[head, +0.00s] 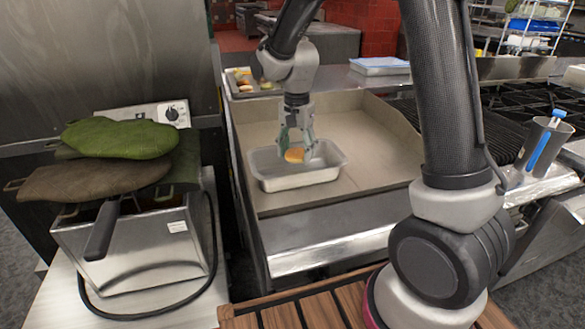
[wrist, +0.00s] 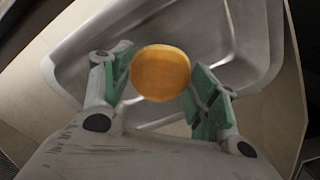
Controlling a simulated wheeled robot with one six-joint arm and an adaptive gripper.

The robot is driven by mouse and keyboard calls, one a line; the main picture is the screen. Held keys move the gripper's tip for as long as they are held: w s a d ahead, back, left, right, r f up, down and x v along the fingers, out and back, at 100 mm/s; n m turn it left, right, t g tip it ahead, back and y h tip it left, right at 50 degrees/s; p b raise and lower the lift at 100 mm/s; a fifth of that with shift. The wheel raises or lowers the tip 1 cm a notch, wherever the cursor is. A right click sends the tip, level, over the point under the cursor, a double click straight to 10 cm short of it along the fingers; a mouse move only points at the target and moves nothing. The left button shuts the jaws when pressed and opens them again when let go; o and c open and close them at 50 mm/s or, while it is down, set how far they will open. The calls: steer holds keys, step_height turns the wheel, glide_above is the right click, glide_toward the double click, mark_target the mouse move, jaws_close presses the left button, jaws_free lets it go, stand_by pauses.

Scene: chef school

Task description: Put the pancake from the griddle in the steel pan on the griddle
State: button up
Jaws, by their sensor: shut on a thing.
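The pancake (head: 294,155) is a small round golden disc held between the fingers of my gripper (head: 297,150). In the wrist view the pancake (wrist: 160,73) sits between the green finger pads of my gripper (wrist: 163,85), which is shut on it. The steel pan (head: 298,181) is a rectangular, deep-walled pan on the left part of the griddle (head: 370,150). The pancake and fingertips are over the pan, around rim height in the head view; whether they touch the pan cannot be told. In the wrist view the pan (wrist: 215,40) lies behind the pancake, its inside looking empty where visible.
A tray with small food items (head: 243,84) stands behind the griddle at left. A fryer (head: 135,245) with green and brown mitts is to the left. A stove grate (head: 480,110) and a container with a blue-handled tool (head: 545,143) are at right. The griddle right of the pan is clear.

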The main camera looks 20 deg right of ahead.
steer(key=shift+f, duration=2.55)
steer(key=shift+f, duration=0.15)
steer(key=o, duration=0.8)
